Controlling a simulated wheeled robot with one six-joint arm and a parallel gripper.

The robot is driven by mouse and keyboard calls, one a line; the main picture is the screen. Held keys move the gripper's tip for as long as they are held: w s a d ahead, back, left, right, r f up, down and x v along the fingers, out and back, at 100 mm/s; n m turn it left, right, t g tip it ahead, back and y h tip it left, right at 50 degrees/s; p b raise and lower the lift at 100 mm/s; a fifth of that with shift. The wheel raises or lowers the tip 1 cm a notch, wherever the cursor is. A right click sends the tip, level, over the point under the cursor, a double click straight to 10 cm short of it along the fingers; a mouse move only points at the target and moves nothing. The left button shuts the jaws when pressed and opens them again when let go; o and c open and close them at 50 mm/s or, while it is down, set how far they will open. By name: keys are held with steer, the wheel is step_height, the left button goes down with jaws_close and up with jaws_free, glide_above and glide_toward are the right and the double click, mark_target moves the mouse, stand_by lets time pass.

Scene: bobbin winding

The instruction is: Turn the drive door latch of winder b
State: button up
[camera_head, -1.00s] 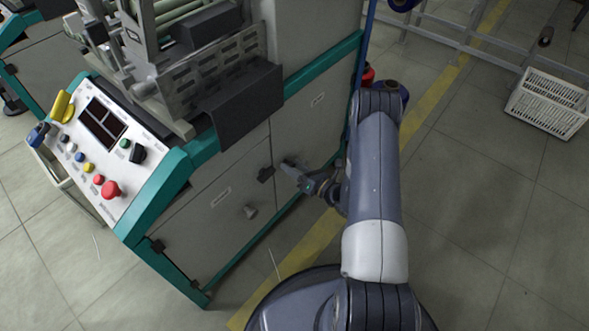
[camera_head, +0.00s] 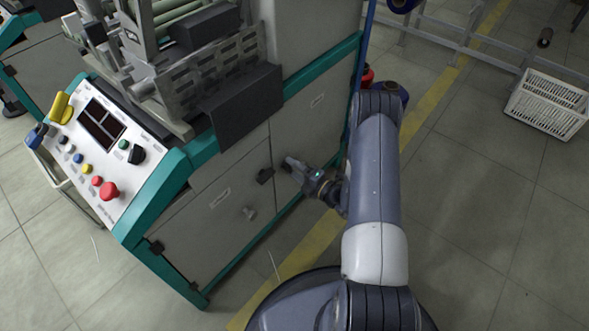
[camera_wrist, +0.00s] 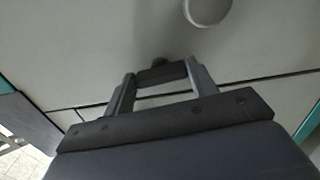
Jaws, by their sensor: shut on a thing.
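Winder b's lower grey panels (camera_head: 205,225) face my arm in the head view. In the wrist view my gripper (camera_wrist: 162,84) is shut on a dark bar-shaped part, the drive door latch (camera_wrist: 161,74), which spans between the two finger ends against the grey panel.
A grey round knob (camera_head: 249,212) sticks out of the left panel; it also shows in the wrist view (camera_wrist: 207,9). A control panel (camera_head: 95,150) is at left. A white crate (camera_head: 547,104) stands at far right.

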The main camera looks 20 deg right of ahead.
steer(key=shift+m, duration=0.6)
steer(key=o, duration=1)
steer(key=p+v, duration=0.2)
steer(key=v, duration=0.8)
steer(key=shift+s+d, duration=0.2)
steer(key=shift+s, duration=0.15)
steer(key=shift+w, duration=0.1)
